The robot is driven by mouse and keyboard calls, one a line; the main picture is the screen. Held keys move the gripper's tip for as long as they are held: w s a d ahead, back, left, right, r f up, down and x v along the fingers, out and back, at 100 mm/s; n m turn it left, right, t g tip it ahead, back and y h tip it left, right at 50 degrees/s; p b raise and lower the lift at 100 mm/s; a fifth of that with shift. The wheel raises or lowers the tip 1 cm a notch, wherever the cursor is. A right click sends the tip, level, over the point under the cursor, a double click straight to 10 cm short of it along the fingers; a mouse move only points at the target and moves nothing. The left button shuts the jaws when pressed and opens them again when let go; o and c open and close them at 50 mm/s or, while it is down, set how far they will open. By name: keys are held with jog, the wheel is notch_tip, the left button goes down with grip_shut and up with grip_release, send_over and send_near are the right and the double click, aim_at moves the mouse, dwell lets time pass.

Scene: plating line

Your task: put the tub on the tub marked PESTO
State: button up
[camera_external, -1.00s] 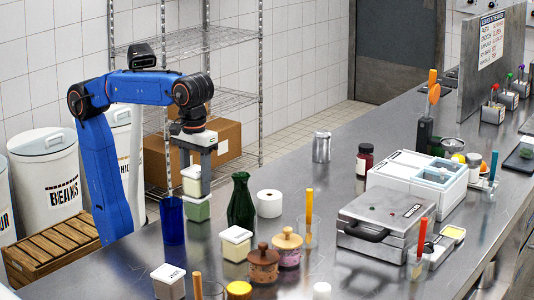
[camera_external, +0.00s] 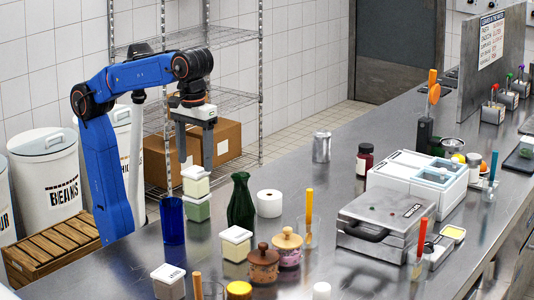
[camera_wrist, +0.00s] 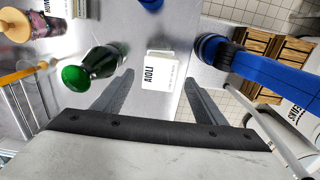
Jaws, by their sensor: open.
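A cream tub with a white lid (camera_external: 196,182) sits on top of a green-sided tub (camera_external: 197,209), with no clear tilt. The upper tub also shows in the wrist view, its lid marked AIOLI (camera_wrist: 161,72). No PESTO marking is readable; the lower tub is hidden in the wrist view. My gripper (camera_external: 194,164) is open and empty above the upper tub. In the wrist view its two fingers lie on either side of the tub, apart from it.
A blue cup (camera_external: 172,220) stands left of the stack and a green bottle (camera_external: 240,203) to its right. Another white-lidded tub (camera_external: 236,244) and two lidded pots (camera_external: 263,264) stand nearer the camera. A paper roll (camera_external: 270,203) is behind. The counter's back middle is fairly clear.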

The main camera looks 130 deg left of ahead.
aim_at(195, 171)
jog(key=shift+r, duration=2.5)
